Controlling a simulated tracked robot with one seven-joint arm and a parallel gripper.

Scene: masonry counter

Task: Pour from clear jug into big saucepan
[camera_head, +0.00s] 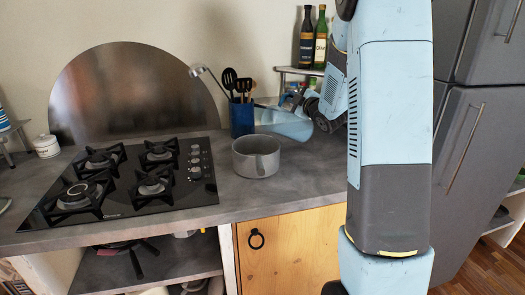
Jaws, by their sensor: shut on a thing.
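The big saucepan (250,166) is a grey, open pot standing upright on the counter, just right of the hob. The clear jug (289,125) is see-through with a bluish tint. It is tilted, with its mouth end to the left, behind and to the right of the saucepan. My gripper (313,106) is shut on the jug at its right side. My arm comes down from the upper right, and the fingertips are partly hidden. The jug's contents cannot be made out, and no stream shows.
A blue utensil holder (242,118) with ladle and spatulas stands close behind the saucepan. The black gas hob (130,182) fills the left counter. Bottles (313,38) stand on a small shelf (298,70) behind my arm. The counter right of the saucepan (315,175) is clear.

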